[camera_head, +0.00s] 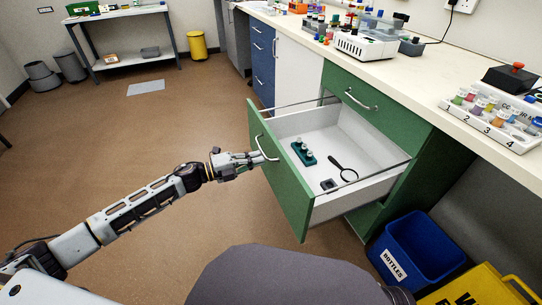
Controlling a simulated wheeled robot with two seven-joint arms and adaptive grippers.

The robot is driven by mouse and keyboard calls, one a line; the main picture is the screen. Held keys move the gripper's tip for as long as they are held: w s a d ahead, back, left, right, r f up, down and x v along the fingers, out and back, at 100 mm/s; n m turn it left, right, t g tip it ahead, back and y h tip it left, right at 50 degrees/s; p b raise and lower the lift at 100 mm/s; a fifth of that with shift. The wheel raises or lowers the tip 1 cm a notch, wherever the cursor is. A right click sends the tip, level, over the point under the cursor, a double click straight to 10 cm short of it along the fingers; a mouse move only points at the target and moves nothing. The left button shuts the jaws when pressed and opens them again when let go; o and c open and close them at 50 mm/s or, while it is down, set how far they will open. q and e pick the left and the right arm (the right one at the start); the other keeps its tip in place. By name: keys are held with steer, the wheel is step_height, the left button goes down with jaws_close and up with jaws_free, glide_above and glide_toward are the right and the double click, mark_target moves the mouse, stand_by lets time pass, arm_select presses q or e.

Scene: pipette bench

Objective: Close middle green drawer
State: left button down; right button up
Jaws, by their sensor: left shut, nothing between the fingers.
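The middle green drawer (281,177) stands pulled out from the green cabinet under the counter. Its white inside holds a small green rack (304,153), a magnifying glass (344,171) and a small dark block (328,184). A curved metal handle (265,149) is on its front. My left gripper (258,158) is shut with nothing in it, its fingertips at the drawer front by the handle; I cannot tell whether they touch. My right gripper is not in view.
A blue bottles bin (416,250) and a yellow bin (474,287) stand on the floor right of the drawer. The counter (400,75) above carries lab gear and a vial rack (491,118). The brown floor left of the drawer is clear.

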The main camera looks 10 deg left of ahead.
mark_target(279, 152)
arm_select(q)
steer(key=shift+b+x, duration=0.45)
steer(key=shift+x, duration=2.3)
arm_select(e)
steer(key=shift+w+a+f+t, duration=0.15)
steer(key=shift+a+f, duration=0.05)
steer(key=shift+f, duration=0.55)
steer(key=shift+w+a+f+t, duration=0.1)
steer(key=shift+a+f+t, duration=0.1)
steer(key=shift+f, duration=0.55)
arm_select(q)
steer(key=shift+d, duration=0.1)
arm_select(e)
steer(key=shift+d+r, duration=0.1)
